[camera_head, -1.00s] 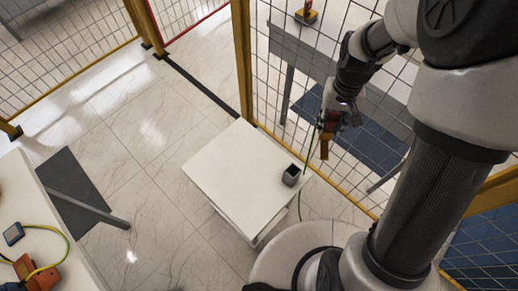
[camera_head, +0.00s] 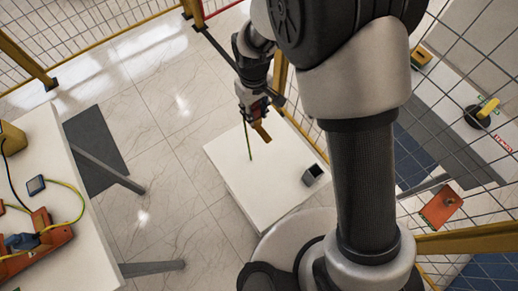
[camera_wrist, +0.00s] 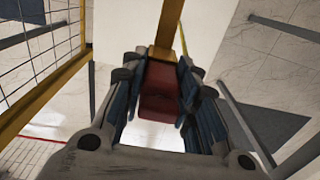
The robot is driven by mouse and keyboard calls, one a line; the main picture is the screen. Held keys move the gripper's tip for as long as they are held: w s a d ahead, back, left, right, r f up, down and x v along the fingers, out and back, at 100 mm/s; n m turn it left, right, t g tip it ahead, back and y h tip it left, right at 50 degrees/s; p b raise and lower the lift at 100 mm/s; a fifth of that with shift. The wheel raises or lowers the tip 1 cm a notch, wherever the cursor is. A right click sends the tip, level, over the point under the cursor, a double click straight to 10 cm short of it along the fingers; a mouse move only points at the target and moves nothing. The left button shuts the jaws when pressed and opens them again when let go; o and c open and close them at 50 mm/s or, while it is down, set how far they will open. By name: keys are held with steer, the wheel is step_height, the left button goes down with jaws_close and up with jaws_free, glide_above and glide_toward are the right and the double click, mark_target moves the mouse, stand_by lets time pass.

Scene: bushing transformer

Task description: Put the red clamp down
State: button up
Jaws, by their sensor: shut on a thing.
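The red clamp (camera_wrist: 160,92) is held between the jaws of my gripper (camera_wrist: 163,110) in the wrist view, with a yellow-orange bar (camera_wrist: 168,28) extending beyond it. In the head view my gripper (camera_head: 254,108) is above the far part of a low white table (camera_head: 240,190). The clamp's orange end (camera_head: 262,132) points down there, and a thin green cable (camera_head: 249,145) hangs beside it. I cannot tell the exact height above the table. The jaws hide the clamp's sides.
A small grey open box (camera_head: 312,175) stands at the white table's right edge. The rest of its top looks clear. A wire mesh fence (camera_head: 460,100) runs along the right. A work table (camera_head: 70,265) at left carries orange gear (camera_head: 40,243) and a small meter (camera_head: 36,185).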

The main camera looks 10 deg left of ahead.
step_height(320, 180, down, 19)
steer(key=b, duration=0.5)
steer(key=shift+f, duration=0.2)
steer(key=shift+r, duration=0.1)
steer(key=o, duration=0.6)
steer(key=shift+f+b, duration=0.25)
steer(key=shift+b, duration=0.05)
steer(key=o, duration=0.5)
steer(key=shift+c, duration=0.2)
steer(key=shift+r, duration=0.1)
